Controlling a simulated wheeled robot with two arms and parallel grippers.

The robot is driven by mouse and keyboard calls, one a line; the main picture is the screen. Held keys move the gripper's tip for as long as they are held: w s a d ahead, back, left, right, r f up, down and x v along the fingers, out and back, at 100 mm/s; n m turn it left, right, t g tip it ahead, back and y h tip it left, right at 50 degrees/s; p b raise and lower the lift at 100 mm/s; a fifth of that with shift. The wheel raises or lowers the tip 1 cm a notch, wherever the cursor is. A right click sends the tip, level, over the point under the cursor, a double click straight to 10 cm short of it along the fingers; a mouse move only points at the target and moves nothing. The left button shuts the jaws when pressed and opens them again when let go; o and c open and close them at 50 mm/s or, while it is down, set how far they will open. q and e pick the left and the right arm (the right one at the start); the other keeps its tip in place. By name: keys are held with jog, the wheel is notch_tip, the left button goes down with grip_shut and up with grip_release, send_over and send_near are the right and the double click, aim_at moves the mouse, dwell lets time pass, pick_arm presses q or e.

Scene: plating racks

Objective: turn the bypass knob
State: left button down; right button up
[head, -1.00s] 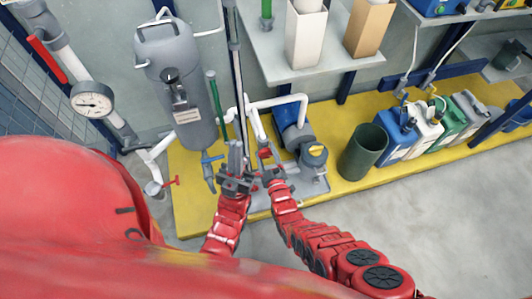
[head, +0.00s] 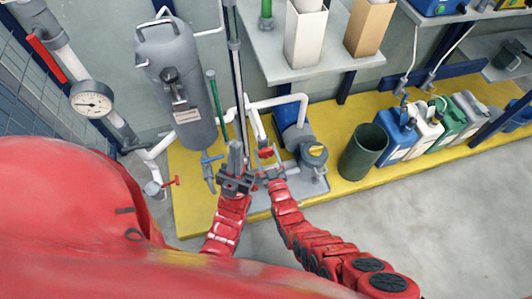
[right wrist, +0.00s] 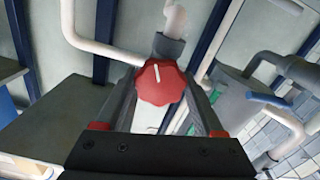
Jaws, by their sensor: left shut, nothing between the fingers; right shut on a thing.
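The bypass knob is a red, scalloped knob (right wrist: 160,83) with a short white pointer line, on a grey fitting at the end of a white pipe. In the right wrist view it sits between the fingertips of my right gripper (right wrist: 158,95), which is shut on it. The pointer line stands nearly upright in that view, leaning slightly left at its top. In the head view the knob (head: 266,152) is small and partly hidden by the right gripper (head: 268,166). My left gripper (head: 236,158) is shut and empty, just left of the right one, in front of the vertical pole.
A grey tank (head: 180,95) and a blue-handled valve (head: 211,158) stand to the left. A blue pump (head: 292,125) is close on the right, then a dark green bin (head: 365,152) and several jugs. A shelf (head: 310,68) overhangs behind.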

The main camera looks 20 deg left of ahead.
jog(key=m, duration=0.4)
jog(key=shift+m, duration=2)
jog(key=o, duration=1.4)
jog(key=shift+c, duration=0.2)
jog(key=p+v, duration=0.5)
jog(key=v, duration=1.2)
jog(key=shift+d, duration=0.2)
jog(key=shift+s, duration=0.15)
